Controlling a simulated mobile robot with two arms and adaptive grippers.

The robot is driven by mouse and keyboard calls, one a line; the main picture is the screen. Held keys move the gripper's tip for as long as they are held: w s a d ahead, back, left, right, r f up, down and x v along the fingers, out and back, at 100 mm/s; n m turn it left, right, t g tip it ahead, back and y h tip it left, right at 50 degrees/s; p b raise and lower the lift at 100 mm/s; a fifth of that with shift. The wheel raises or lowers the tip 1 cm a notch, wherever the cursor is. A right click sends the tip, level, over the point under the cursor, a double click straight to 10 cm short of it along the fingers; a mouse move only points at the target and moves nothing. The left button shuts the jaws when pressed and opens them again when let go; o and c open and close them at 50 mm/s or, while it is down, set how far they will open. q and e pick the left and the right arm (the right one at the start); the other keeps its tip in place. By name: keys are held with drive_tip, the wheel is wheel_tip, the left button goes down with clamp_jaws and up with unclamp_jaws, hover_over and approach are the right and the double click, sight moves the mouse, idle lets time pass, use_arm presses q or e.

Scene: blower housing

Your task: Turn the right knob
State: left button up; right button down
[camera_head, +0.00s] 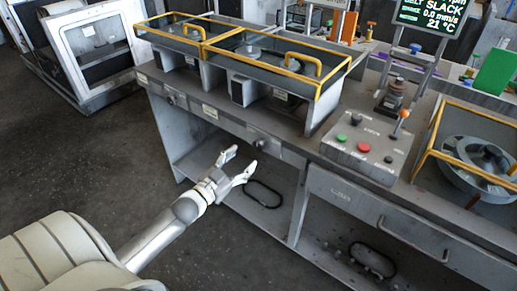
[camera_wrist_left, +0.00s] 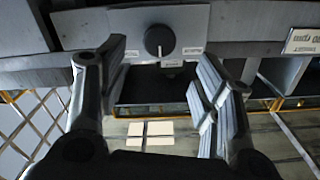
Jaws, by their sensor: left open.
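The right knob (camera_head: 258,142) is a small dark round knob on a grey plate on the bench's front face. In the left wrist view the knob (camera_wrist_left: 159,40) shows large, black and round, with a light pointer line and small labels around it. My left gripper (camera_head: 240,163) is open and empty, in front of and a little below the knob in the head view. In the left wrist view its fingers (camera_wrist_left: 160,68) stand on either side of the knob's line, apart from it. A second knob (camera_head: 170,97) sits further left. My right gripper is out of view.
Yellow-railed blower housings (camera_head: 250,55) stand on the bench top. A control box (camera_head: 365,145) with red and green buttons and an orange-tipped lever stands to the right. A lower shelf (camera_head: 265,215) holds a black loop. The floor (camera_head: 90,150) at left is open.

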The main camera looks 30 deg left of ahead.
sight(257, 147)
use_arm(q)
drive_tip(key=w, duration=0.8)
drive_tip(key=shift+d+f, duration=0.1)
drive_tip(key=shift+d, duration=0.25)
drive_tip(key=shift+c, duration=0.4)
drive_tip(key=c, duration=0.9)
